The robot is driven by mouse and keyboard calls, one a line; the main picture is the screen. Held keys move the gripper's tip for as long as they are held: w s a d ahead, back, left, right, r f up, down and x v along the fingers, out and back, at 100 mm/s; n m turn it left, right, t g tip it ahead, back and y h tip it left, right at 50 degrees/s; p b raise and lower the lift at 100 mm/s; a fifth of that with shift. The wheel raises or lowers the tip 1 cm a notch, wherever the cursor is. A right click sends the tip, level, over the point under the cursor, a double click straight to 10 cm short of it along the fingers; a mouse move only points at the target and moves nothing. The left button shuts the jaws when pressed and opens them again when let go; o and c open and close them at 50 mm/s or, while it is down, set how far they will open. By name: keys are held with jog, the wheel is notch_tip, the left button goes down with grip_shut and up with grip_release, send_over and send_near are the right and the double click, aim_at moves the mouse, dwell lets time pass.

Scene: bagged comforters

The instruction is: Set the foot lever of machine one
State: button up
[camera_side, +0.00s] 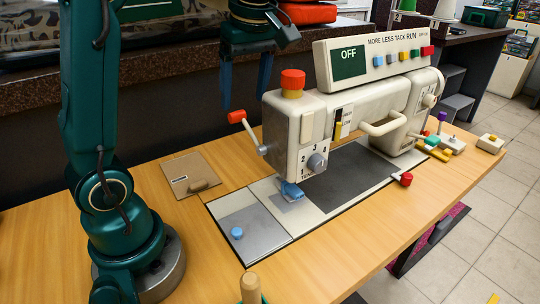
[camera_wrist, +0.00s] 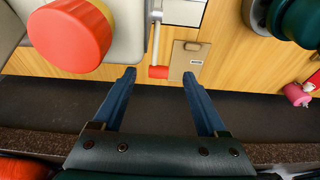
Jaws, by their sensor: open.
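The cream sewing machine (camera_side: 293,128) stands on the wooden table. A lever with a silver rod and a red tip (camera_side: 237,117) sticks out from the left of its head, tilted up and outward. My gripper (camera_side: 244,100) is open and empty, fingers pointing down behind the head, near this lever. In the wrist view the red tip (camera_wrist: 158,72) appears between the fingertips of my gripper (camera_wrist: 159,74), with no contact visible. I cannot tell the depth between them. A second lever with a red knob (camera_side: 405,179) is low at the machine's front right.
A red and orange knob (camera_side: 292,82) tops the head close to my fingers; it looms large in the wrist view (camera_wrist: 70,35). A panel (camera_side: 375,58) reading OFF sits above the machine. A tan plate (camera_side: 190,174) lies left. A dark ledge (camera_side: 150,60) runs behind.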

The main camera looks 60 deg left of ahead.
aim_at(240, 114)
jog(key=shift+r, duration=0.15)
jog(key=c, duration=0.3)
jog(key=a, duration=0.1)
jog(key=a+r, duration=0.1)
jog(key=a, duration=0.1)
jog(key=shift+w, duration=0.15)
grip_shut()
jog(key=a+r, duration=0.1)
jog(key=a, duration=0.3)
jog(key=x, duration=1)
jog(key=shift+d+r, duration=0.35)
jog(key=shift+d, duration=0.3)
jog(key=shift+d+r, duration=0.35)
jog(key=shift+d, duration=0.3)
jog(key=shift+d+r, duration=0.4)
jog(key=shift+d, duration=0.25)
